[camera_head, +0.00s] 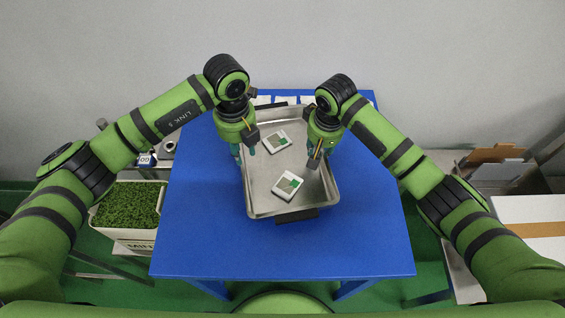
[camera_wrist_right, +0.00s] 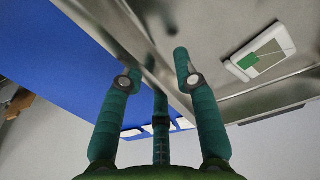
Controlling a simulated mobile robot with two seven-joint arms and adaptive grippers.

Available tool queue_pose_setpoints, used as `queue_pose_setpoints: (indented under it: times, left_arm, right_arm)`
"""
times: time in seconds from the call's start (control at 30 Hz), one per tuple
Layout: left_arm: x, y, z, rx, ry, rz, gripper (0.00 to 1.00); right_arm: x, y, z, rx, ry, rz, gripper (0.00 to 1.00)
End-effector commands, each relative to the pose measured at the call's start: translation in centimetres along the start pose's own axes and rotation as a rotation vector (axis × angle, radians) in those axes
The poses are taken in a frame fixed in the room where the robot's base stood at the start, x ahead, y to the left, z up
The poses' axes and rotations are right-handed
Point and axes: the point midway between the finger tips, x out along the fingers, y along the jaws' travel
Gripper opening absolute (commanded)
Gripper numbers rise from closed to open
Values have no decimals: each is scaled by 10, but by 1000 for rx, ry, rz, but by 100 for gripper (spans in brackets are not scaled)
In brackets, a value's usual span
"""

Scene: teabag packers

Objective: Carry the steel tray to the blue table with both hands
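The steel tray (camera_head: 260,192) is over the blue table (camera_head: 200,225), its black handles at the near and far ends. Two white-and-green packs (camera_head: 288,186) (camera_head: 277,141) lie in it. My left gripper (camera_head: 244,153) is at the tray's left wall, its teal fingers apart on either side of the rim. My right gripper (camera_head: 316,160) is at the right wall. In the right wrist view its fingers (camera_wrist_right: 157,65) stand apart, one outside the tray wall (camera_wrist_right: 110,25) and one inside. One pack (camera_wrist_right: 262,53) also shows there. I cannot tell whether the fingers touch the wall.
Small white items (camera_head: 283,99) line the table's back edge. A white bin of green leaves (camera_head: 128,204) stands left of the table. A white box with a brown strip (camera_head: 525,218) and open cartons (camera_head: 495,155) stand at right. The table's front is clear.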

Motion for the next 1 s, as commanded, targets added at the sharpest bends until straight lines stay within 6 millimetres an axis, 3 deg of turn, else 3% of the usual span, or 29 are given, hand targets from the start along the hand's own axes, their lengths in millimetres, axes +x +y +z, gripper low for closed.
queue_pose_setpoints:
  times: [0.1,0.23,0.53,1.0]
  left_arm:
    - [-28,-1,1,2,-4,-3,31]
    - [-49,-1,0,1,-2,-1,31]
    - [-68,-1,-1,0,2,-1,31]
    - [-68,0,-1,0,2,-1,31]
  right_arm:
    - [0,1,0,1,0,2,31]
    - [0,1,0,2,-1,2,31]
    - [-8,2,-1,2,1,3,31]
    - [-99,1,-1,1,3,2,31]
